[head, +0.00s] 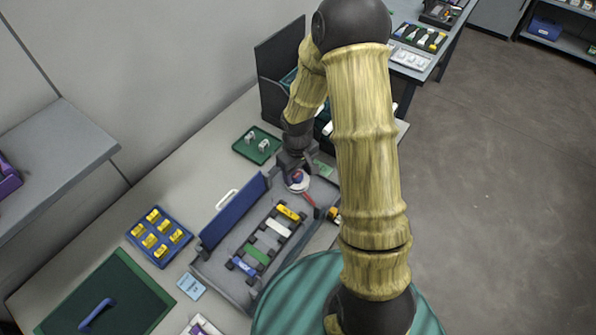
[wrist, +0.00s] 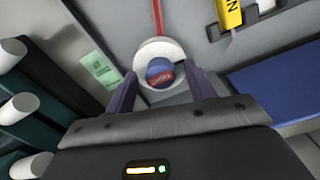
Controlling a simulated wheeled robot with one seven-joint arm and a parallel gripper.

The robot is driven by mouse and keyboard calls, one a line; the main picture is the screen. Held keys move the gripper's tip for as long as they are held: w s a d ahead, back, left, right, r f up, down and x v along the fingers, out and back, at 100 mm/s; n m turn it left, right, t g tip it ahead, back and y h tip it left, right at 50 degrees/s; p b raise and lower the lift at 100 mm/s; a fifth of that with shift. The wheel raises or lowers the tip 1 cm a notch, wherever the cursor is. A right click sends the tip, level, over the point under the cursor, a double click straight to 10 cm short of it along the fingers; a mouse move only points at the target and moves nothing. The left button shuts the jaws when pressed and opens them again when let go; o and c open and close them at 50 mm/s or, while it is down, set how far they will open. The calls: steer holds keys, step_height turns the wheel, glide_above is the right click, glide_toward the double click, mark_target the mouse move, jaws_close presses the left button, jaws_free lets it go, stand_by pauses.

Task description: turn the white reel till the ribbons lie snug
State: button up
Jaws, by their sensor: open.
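The white reel (wrist: 167,58) has a blue and red centre, and a red ribbon (wrist: 158,15) runs from it toward the top of the wrist view. In the head view the reel (head: 298,182) sits at the far end of a grey tray with an open blue lid. My gripper (wrist: 160,88) is open, with its two dark fingers on either side of the reel's near part. I cannot tell whether the fingers touch the reel. The red ribbon (head: 309,199) also shows in the head view. How tight it lies is too small to tell.
The grey tray (head: 205,268) holds a row of coloured pieces, with its blue lid (head: 233,210) raised on the left. A green tray (head: 240,147) with white parts stands nearby. A blue tray (head: 134,236) with yellow pieces is further left. White-ended rolls (wrist: 14,108) stand close at the wrist view's left.

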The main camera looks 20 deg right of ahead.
mark_target(298, 175)
step_height(298, 175, up, 17)
steer(key=shift+r+p, duration=0.2)
steer(key=shift+p, duration=0.1)
stand_by(0.4)
stand_by(0.3)
steer(key=s+r+m+t+p, duration=0.1)
steer(key=s+m, duration=0.3)
steer(key=s, duration=0.8)
steer(key=shift+s+d+r+m+t+p, duration=0.15)
steer(key=shift+s+r+m+t+p, duration=0.2)
steer(key=shift+t+p, duration=0.35)
steer(key=shift+w, duration=0.1)
steer(key=shift+c, duration=0.2)
